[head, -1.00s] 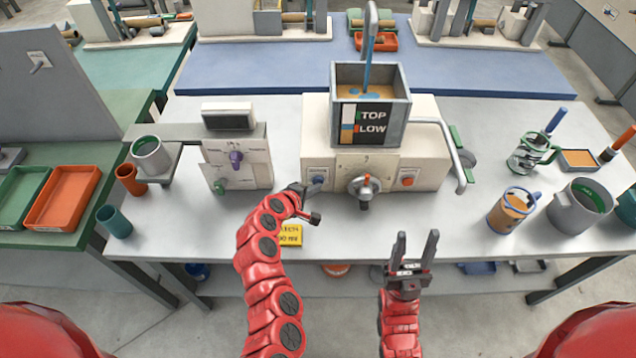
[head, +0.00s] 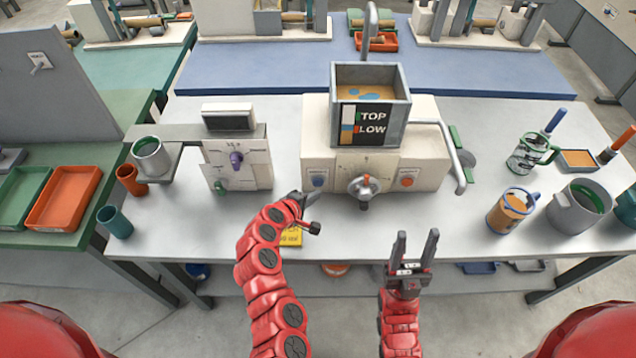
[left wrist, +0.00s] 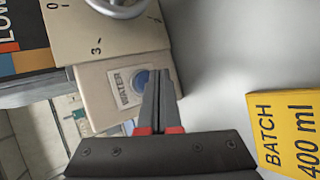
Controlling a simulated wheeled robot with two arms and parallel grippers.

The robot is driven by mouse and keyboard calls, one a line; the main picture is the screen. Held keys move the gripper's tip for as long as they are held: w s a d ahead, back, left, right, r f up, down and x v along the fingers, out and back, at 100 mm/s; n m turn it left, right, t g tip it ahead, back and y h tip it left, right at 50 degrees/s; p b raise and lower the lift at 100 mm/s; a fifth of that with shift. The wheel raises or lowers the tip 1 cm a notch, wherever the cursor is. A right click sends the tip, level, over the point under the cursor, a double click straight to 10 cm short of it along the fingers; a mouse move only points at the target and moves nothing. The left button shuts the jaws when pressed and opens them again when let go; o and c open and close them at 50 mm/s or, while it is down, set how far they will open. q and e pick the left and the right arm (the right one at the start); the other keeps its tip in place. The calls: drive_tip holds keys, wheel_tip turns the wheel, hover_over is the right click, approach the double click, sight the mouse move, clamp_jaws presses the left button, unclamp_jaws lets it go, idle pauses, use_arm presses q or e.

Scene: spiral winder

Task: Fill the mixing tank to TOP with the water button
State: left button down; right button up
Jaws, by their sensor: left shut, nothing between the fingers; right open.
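The mixing tank (head: 399,118) stands on the cream machine, its front panel marked TOP and LOW. Its contents (head: 362,92) are orange-brown with blue patches; I cannot read the exact level against the marks. No stream falls from the tap (head: 371,22) above it. The blue water button (head: 318,181) is on the machine's front left, and also shows beside its WATER label in the left wrist view (left wrist: 141,79). My left gripper (head: 298,197) is shut and empty, its tips just in front of the button, apparently apart from it. My right gripper (head: 415,250) is open and empty near the table's front edge.
A lever dial (head: 365,188) and an orange button (head: 407,179) are right of the water button. A yellow batch card (head: 291,238) lies below my left gripper. A scale-like unit (head: 238,160) stands left; mugs and a pot (head: 578,208) stand right.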

use_arm(q)
drive_tip(key=shift+s+p, duration=0.4)
drive_tip(key=shift+s, duration=1.85)
drive_tip(key=shift+w, duration=0.1)
idle(0.9)
